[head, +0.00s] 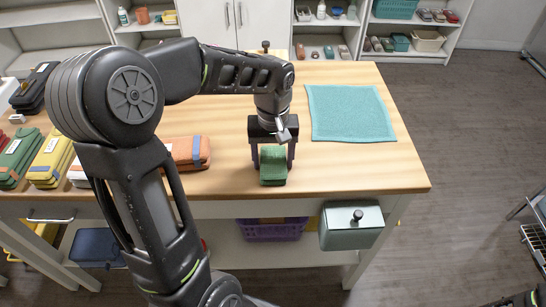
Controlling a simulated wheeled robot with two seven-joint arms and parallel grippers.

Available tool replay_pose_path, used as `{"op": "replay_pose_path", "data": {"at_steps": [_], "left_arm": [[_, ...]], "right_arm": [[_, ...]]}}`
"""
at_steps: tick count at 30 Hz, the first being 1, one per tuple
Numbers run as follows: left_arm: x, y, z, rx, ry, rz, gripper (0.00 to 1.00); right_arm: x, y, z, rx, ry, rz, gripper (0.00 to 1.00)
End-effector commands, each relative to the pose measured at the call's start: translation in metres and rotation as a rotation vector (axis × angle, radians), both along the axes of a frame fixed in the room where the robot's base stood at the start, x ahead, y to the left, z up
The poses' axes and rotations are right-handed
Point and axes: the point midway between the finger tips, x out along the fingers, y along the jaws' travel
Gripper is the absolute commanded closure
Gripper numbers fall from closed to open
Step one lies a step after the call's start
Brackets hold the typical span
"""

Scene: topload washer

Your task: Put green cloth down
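A folded green cloth (273,168) is near the front edge of the wooden table, left of a flat teal mat (352,112). My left gripper (273,162) points down over it, with one dark finger on each side of the cloth. The fingers are very close to its sides, and I cannot tell whether they press on it. The cloth looks level and at or just above the tabletop. My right gripper is not in view.
The wooden table (340,170) also bears an orange folded stack (187,152), a yellow stack (52,160) and a green stack (17,158) at left. A grey-green box (352,228) hangs at the front. Bare tabletop lies right of the cloth.

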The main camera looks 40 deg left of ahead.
Motion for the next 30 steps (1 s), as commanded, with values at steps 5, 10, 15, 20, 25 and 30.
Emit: {"op": "replay_pose_path", "data": {"at_steps": [5,10,15,20,25,30], "left_arm": [[0.0,0.0,0.0,-0.001,0.001,0.0,0.22],[0.0,0.0,0.0,0.0,0.0,0.0,0.22],[0.0,0.0,0.006,0.001,-0.001,0.0,0.22],[0.001,0.0,0.024,0.001,-0.004,-0.001,0.22],[0.001,0.0,0.057,0.001,-0.005,0.0,0.22],[0.001,0.0,0.093,0.0,-0.004,0.001,0.22]], "right_arm": [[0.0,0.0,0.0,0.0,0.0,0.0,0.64],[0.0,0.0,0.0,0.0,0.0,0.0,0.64],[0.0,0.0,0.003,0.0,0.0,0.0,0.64],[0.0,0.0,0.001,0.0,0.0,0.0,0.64],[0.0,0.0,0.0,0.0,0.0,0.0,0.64],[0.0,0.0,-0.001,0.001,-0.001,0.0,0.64]]}}
